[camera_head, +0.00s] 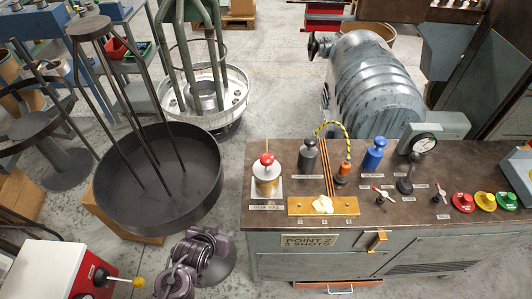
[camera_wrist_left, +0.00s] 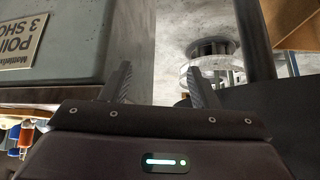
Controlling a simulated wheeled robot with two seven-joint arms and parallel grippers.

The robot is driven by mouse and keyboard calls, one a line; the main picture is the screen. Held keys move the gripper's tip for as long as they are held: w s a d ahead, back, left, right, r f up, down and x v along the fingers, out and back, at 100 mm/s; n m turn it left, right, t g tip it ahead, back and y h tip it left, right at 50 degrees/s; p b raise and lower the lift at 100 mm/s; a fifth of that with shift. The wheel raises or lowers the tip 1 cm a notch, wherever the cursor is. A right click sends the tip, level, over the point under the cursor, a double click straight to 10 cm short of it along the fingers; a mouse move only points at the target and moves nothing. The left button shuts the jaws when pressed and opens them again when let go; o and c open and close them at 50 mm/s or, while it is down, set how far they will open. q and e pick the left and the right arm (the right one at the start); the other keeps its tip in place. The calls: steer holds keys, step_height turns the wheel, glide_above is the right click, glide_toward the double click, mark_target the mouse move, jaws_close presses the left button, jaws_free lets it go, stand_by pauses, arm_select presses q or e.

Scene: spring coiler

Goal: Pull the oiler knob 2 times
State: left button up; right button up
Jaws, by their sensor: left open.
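The oiler (camera_head: 267,180) stands upright at the left end of the bench top in the head view, a clear and amber body on a pale base. Its round red knob (camera_head: 267,159) is on top. My left gripper (camera_head: 208,233) is low, left of the bench front and apart from the oiler. In the left wrist view its two fingers (camera_wrist_left: 158,70) are spread with nothing between them, beside the bench's corner. The knob does not show in that view. My right gripper is in neither view.
The bench (camera_head: 310,240) carries a grey bottle (camera_head: 308,156), an orange bottle (camera_head: 343,172), a blue bottle (camera_head: 374,154), levers and coloured buttons. A large black pan (camera_head: 200,205) stands left of it.

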mark_target(264, 164)
arm_select(q)
steer(key=w+d+r+t+h, duration=0.1)
steer(key=w+d+r+t, duration=0.1)
steer(key=r, duration=0.2)
steer(key=w+d+r+t, duration=0.1)
steer(key=w+d+r, duration=0.1)
steer(key=r, duration=0.2)
steer(key=w+d+r+t+h, duration=0.1)
steer(key=w+d+r+t, duration=0.1)
steer(key=d+r, duration=0.1)
steer(key=shift+w+r+m+t+h, duration=0.3)
steer(key=shift+r+m, duration=0.1)
steer(key=shift+r, duration=0.1)
steer(key=d+r+t+h, duration=0.2)
steer(key=r, duration=0.1)
steer(key=d+r+m+t, duration=0.1)
steer(key=d+r, duration=0.1)
steer(key=shift+w+t+h, duration=0.2)
steer(key=shift+t+h, duration=0.1)
steer(key=shift+h, duration=0.1)
steer(key=p+x, duration=0.1)
steer(key=x, duration=0.6)
steer(key=shift+w+d, duration=0.1)
steer(key=shift+w, duration=0.1)
